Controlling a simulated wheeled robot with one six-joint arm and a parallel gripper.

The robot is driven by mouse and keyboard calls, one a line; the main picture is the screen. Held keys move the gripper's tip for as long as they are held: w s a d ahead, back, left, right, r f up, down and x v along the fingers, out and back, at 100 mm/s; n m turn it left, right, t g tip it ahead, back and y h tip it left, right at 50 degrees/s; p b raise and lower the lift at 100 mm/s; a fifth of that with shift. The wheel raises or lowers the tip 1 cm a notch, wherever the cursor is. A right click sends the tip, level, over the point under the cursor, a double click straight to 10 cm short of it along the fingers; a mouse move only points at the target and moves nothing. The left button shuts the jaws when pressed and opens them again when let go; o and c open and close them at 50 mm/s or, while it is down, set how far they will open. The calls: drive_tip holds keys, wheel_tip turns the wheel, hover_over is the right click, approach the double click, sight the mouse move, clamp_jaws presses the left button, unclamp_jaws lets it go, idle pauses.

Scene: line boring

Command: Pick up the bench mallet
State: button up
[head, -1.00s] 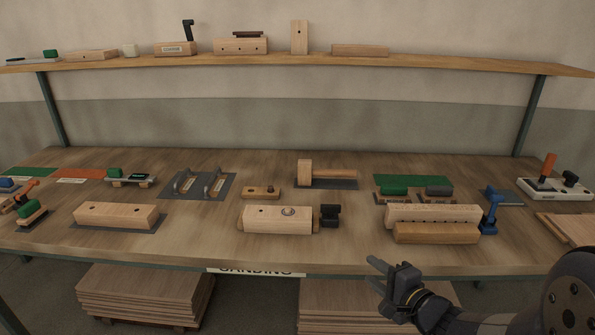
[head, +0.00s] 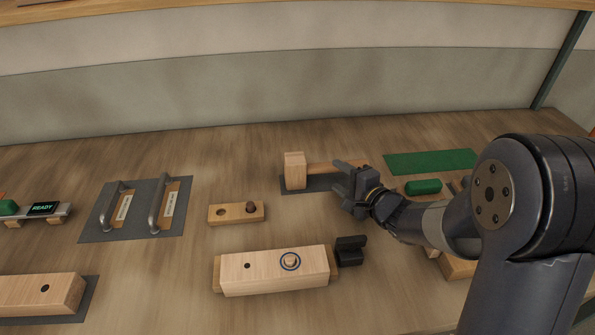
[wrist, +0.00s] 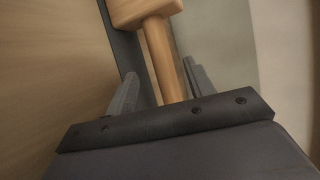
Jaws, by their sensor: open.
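The bench mallet (head: 294,171) lies on a dark mat (head: 318,184) toward the back of the bench, its pale wooden block head to the left and its handle pointing right. My gripper (head: 345,173) is open at the handle, and part of the handle is hidden behind it in the head view. In the wrist view the mallet's handle (wrist: 164,58) runs between the two spread fingers of my gripper (wrist: 158,85), with the head beyond the fingertips at the top. I cannot tell whether either finger touches the handle.
A green mat (head: 430,161) lies right. Two metal handles on a plate (head: 132,209) are further left.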

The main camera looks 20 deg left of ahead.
sight(331, 169)
drive_tip(key=x, duration=0.6)
drive_tip(key=shift+w+r, duration=0.1)
drive_tip(key=shift+w, duration=0.15)
drive_tip(key=shift+c, duration=0.3)
clamp_jaws()
idle(0.8)
